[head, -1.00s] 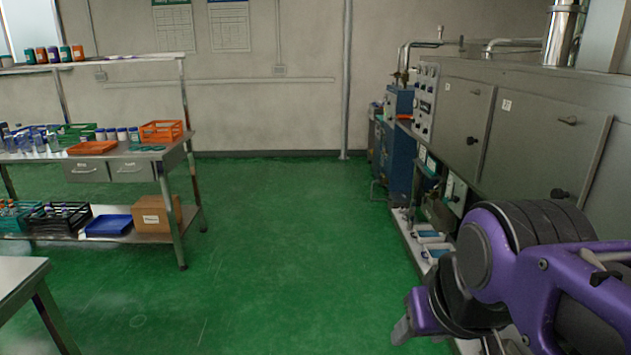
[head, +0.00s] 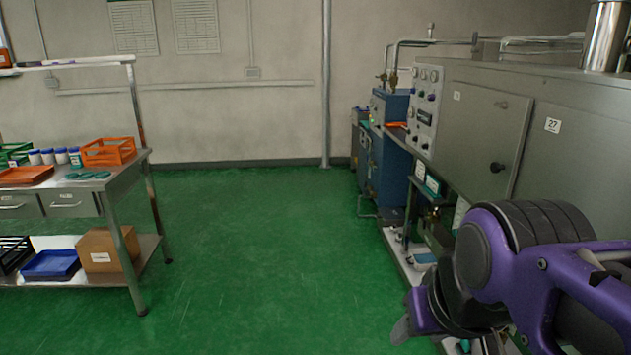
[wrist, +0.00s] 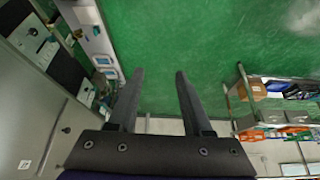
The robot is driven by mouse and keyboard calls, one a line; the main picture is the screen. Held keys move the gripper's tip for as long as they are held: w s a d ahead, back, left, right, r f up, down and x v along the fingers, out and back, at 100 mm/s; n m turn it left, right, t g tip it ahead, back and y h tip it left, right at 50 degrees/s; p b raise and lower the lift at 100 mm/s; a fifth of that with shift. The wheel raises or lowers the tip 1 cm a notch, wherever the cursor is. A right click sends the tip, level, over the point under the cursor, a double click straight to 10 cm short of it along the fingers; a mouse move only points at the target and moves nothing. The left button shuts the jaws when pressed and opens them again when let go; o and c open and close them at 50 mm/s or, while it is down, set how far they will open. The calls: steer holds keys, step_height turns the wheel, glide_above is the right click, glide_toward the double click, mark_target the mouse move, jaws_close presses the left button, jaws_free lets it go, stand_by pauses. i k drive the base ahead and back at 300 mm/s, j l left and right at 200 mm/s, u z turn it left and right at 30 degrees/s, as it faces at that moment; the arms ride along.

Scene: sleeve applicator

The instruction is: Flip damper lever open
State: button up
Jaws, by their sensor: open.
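My gripper (wrist: 157,80) is open and empty in the wrist view, its two dark fingers apart over the green floor. In the head view my purple arm fills the lower right, and the fingers cannot be made out well there. The grey machine (head: 560,135) stands along the right side. Its panel door carries a dark knob (head: 496,167), and a control panel (head: 425,110) with gauges sits at its far end. I cannot tell which part is the damper lever. Metal pipes (head: 440,42) and a shiny duct (head: 603,35) rise above the machine.
A metal workbench (head: 130,172) with orange trays, bottles and a cardboard box (head: 106,250) stands at the left. A blue unit (head: 388,150) stands beyond the grey machine. The green floor (head: 260,250) between bench and machine is clear.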

mark_target(475, 42)
steer(key=i+z, duration=0.45)
steer(key=i, duration=0.15)
steer(key=i+j+z, duration=0.1)
steer(key=i+z, duration=0.35)
steer(key=i, duration=0.15)
steer(key=i+j+u, duration=0.1)
steer(key=i+j, duration=0.6)
steer(key=i, duration=0.3)
steer(key=i+j+u, duration=0.15)
steer(key=i+j, duration=0.2)
steer(key=i, duration=0.15)
steer(key=i+j, duration=0.15)
steer(key=j+u, duration=0.25)
steer(key=l+z, duration=0.25)
